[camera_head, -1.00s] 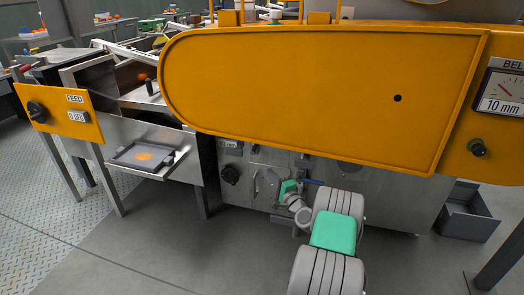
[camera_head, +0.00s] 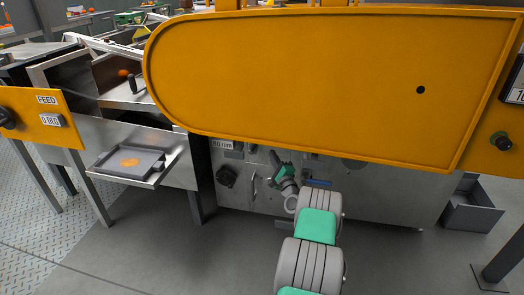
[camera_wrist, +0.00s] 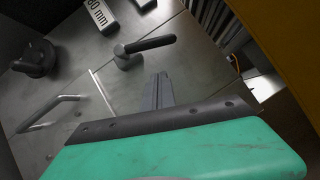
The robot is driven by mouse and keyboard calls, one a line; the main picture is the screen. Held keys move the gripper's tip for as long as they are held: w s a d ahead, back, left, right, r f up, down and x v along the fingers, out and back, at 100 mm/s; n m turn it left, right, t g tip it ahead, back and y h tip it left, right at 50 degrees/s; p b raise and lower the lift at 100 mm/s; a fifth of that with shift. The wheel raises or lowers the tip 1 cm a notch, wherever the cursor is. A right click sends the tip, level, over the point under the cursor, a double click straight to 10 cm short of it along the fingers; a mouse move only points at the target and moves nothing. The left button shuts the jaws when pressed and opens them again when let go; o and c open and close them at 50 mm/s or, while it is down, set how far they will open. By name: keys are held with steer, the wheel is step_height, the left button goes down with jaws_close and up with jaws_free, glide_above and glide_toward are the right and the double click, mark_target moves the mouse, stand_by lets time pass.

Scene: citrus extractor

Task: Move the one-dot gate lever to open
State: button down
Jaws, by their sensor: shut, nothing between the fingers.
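A black lever (camera_wrist: 145,45) on a round pivot is on the steel panel in the wrist view. Its handle points right and slightly up; no dot mark can be made out near it. My gripper (camera_wrist: 160,80) is shut and empty, its fingers pointing at the panel just below the lever handle; I cannot tell whether they touch it. In the head view the green wrist of my arm (camera_head: 285,172) is low against the panel, under the orange cover, and hides part of it. A blue lever (camera_head: 318,183) shows right of my wrist.
A black knob (camera_wrist: 35,58) and a steel door handle (camera_wrist: 50,113) are left of the lever. The large orange cover (camera_head: 300,85) overhangs the panel. A steel tray (camera_head: 130,163) juts out at left; open floor lies in front.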

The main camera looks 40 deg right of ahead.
mark_target(255, 144)
steer(key=w+r+b, duration=0.1)
steer(key=w+r, duration=0.1)
steer(key=w, duration=0.3)
steer(key=shift+w+a, duration=0.35)
steer(key=shift+a, duration=0.1)
steer(key=n+p, duration=0.1)
steer(key=w+r+n+g+y+p, duration=0.1)
steer(key=n, duration=0.1)
steer(key=shift+w+a+r, duration=0.1)
steer(key=shift+a+r, duration=0.2)
steer(key=shift+a, duration=0.1)
